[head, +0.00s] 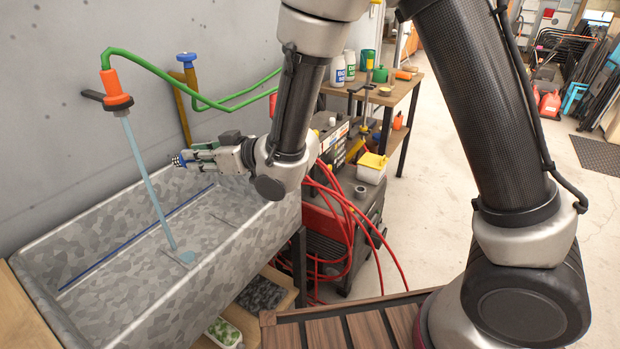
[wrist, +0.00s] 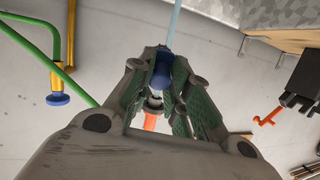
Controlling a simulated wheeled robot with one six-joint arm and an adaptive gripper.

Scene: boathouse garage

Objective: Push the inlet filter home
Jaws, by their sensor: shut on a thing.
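My gripper (head: 184,160) is over the grey trough sink, to the right of the falling water and close to the wall. It is shut on a small blue piece with a pale part, which I take to be the inlet filter (head: 177,160). In the wrist view the filter (wrist: 162,72) sits between the two green-lined fingers of my gripper (wrist: 165,85). Part of it is hidden by the fingers. I cannot make out the seat that the filter fits into. The filter appears free of any fitting.
Water (head: 146,180) runs from an orange nozzle (head: 117,90) into the sink (head: 255,235). A green hose (head: 150,66) and a blue-handled tap (head: 186,58) are on the wall. A machine with red hoses (head: 350,225) stands right of the sink, before a wooden bench (head: 405,86).

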